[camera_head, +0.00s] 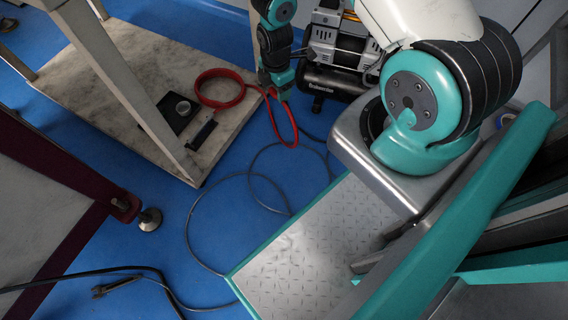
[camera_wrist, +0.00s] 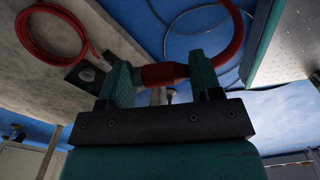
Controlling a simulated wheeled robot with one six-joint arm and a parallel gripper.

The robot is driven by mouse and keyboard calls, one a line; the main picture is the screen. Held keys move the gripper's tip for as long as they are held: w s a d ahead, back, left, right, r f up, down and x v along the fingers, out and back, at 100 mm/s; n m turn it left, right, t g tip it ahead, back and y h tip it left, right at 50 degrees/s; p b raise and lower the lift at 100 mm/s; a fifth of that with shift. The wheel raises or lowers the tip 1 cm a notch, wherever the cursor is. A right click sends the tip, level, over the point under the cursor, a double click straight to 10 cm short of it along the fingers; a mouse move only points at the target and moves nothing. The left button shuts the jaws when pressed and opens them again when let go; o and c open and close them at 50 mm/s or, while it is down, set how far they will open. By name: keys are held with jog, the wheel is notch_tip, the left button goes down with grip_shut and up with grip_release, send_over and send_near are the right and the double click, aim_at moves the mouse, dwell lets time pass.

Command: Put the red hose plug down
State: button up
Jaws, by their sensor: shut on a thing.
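The red hose plug (camera_wrist: 163,73) lies crosswise between the two teal fingers of my gripper (camera_wrist: 164,80) in the wrist view. The gripper is shut on it. In the head view my gripper (camera_head: 280,88) points down beside the right edge of a pale board, above the blue floor; the plug is mostly hidden there. The red hose (camera_head: 282,130) hangs in a loop below the gripper. Its coil (camera_head: 207,102) lies on the board, and also shows at upper left in the wrist view (camera_wrist: 25,43).
The pale board (camera_head: 110,105) is a low shelf between table legs, holding a black plate (camera_head: 172,122) with a ring and a small black block (camera_head: 201,136). A compressor (camera_head: 335,85) stands behind my gripper. A thin grey hose (camera_head: 188,235) loops over the blue floor.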

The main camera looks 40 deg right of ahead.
notch_tip(320, 180, down, 15)
jog(key=s+d+n+b, duration=0.1)
jog(key=s+n+b, duration=0.1)
jog(key=n+b, duration=0.45)
jog(key=m+b, duration=0.2)
jog(key=b, duration=0.8)
send_over(285, 153)
jog(key=shift+n, duration=0.25)
notch_tip(285, 153, down, 14)
jog(key=shift+f, duration=0.1)
jog(key=shift+f+b, duration=1.2)
jog(key=shift+f, duration=1.3)
jog(key=shift+f+b, duration=0.35)
jog(key=shift+f, duration=0.2)
jog(key=shift+f, duration=0.1)
jog(key=o, duration=1)
